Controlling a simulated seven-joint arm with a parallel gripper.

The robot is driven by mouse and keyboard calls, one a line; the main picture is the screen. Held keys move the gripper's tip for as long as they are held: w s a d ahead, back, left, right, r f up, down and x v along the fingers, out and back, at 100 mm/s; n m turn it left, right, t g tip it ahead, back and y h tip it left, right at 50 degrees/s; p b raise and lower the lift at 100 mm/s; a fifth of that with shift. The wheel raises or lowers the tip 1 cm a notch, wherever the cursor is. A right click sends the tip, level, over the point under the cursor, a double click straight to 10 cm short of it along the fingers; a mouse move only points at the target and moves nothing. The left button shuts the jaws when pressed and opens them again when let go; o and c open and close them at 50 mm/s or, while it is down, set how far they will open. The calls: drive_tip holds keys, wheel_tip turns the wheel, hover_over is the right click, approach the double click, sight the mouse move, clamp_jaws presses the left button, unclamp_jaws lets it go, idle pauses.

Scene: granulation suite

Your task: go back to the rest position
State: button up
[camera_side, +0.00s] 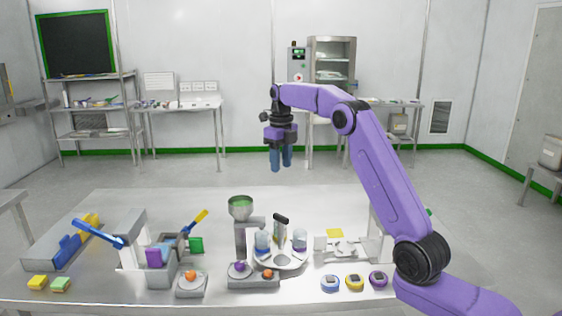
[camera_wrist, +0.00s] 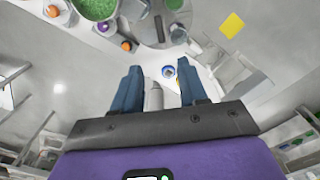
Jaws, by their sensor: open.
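My gripper (camera_side: 281,160) hangs high above the back part of the table (camera_side: 120,205), pointing down, at the end of my purple arm. Its blue fingers are apart and nothing is held between them. In the wrist view my gripper (camera_wrist: 160,90) shows its two blue fingers spread, with the table below and beyond them. It touches nothing.
Below stand a hopper with green contents (camera_side: 240,203), a round stand with bottles (camera_side: 280,262), and a lever device (camera_side: 130,240) at left. A yellow square (camera_side: 335,233) lies behind. The air around my gripper is clear.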

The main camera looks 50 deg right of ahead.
drive_tip(key=shift+a, duration=0.1)
drive_tip(key=s+a+n, duration=0.8)
drive_tip(key=a+n, duration=0.3)
drive_tip(key=n, duration=0.1)
drive_tip(key=s+a+n, duration=0.7)
drive_tip(key=a+n, duration=0.3)
drive_tip(key=n, duration=0.2)
drive_tip(key=s+d+f+n, duration=0.1)
drive_tip(key=s+f+n, duration=0.2)
drive_tip(key=s+n, duration=0.9)
drive_tip(key=s+d+f+n, duration=0.1)
drive_tip(key=s+f+n, duration=0.3)
drive_tip(key=s+n, duration=0.8)
drive_tip(key=s, duration=0.3)
drive_tip(key=shift+s+f+n, duration=0.3)
drive_tip(key=shift+s, duration=0.05)
